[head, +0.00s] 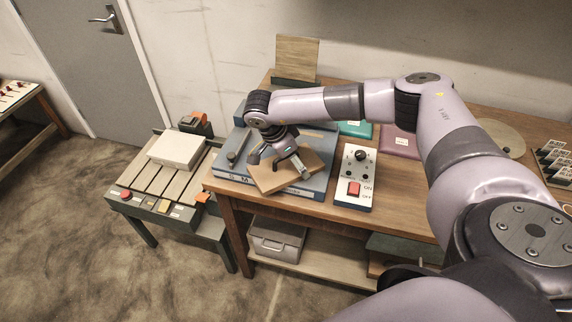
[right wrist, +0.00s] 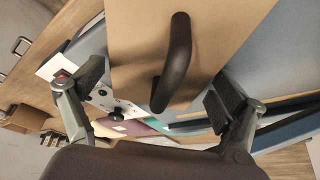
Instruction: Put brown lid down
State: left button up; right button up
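The brown lid (head: 268,180) is a flat, light-brown square at the blue machine (head: 232,184) on the wooden table, set askew to the machine's edges. In the head view my right gripper (head: 280,165) is right above the lid and hides part of it. In the right wrist view the lid (right wrist: 135,50) shows a black arched handle (right wrist: 178,62). My right gripper's fingers (right wrist: 158,95) are spread apart, one on each side of the handle, with clear gaps to it. I cannot tell whether the lid lies fully flat. My left gripper is not in view.
A control box (head: 354,178) with a red switch stands right of the machine. Teal and mauve flat items lie behind it. A side table (head: 130,190) with a white box (head: 177,149) stands left. An upright wooden board (head: 297,58) is at the back.

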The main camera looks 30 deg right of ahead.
jog(key=c, duration=0.8)
jog(key=shift+r, duration=0.15)
